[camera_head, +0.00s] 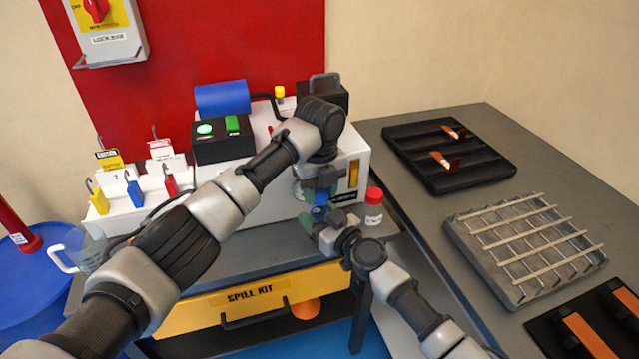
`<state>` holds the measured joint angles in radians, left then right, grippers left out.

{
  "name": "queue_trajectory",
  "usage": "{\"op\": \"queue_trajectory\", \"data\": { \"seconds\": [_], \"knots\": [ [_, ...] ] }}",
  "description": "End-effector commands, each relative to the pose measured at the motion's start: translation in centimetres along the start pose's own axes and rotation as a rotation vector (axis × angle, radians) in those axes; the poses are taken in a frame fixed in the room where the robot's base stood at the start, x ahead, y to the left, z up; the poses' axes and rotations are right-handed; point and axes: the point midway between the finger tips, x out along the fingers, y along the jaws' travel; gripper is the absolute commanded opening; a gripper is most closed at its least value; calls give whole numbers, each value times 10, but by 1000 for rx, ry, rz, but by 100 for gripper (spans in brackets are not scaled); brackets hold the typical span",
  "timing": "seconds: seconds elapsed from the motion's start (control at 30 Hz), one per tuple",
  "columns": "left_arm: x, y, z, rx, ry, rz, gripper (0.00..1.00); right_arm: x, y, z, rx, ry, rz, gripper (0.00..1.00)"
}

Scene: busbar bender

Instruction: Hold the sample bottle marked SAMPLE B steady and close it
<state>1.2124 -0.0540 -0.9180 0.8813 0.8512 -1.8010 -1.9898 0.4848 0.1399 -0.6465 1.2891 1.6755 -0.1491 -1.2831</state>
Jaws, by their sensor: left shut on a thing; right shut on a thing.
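A small bottle with a blue cap (320,198) stands upright near the right front of the white machine, mostly hidden by my two grippers. Its marking cannot be read. My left gripper (318,189) reaches down from above and is shut on the blue cap. My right gripper (314,222) comes in from the lower right and is shut around the bottle's body, just below the left one. The fingertips are small and partly hidden. A second bottle (374,214) with a red cap and white label stands just to the right, apart from both grippers.
The white machine (262,190) with a blue cylinder (223,97) stands behind. A yellow SPILL KIT drawer (253,299) is below the bench. Padlocks and a clear jug (82,248) are at left. A side table (410,192) at right holds a black tray (462,172) and grey rack (490,270).

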Motion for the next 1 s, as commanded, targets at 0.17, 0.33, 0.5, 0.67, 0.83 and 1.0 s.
{"op": "queue_trajectory", "data": {
  "seconds": [0.17, 0.33, 0.5, 0.67, 0.83, 1.0],
  "knots": [
    [1, 0, 0, 1, -1, -1, 15, 0, 0, 0, 0, 0, 0, 10],
    [1, 0, 0, 1, -1, -1, 15, 0, 0, 0, 0, 0, 0, 10],
    [2, 0, 0, 1, -1, -1, 15, 0, 0, 0, 0, 0, 0, 10],
    [8, 0, 0, 1, 0, 0, 15, 0, 0, 0, 0, 0, 0, 10],
    [18, 0, 0, 0, 1, 0, 15, 0, 0, 0, 0, 0, 0, 10],
    [19, 0, 0, 1, 0, -1, 15, 0, 0, 0, 0, 0, 0, 10]
  ]
}}
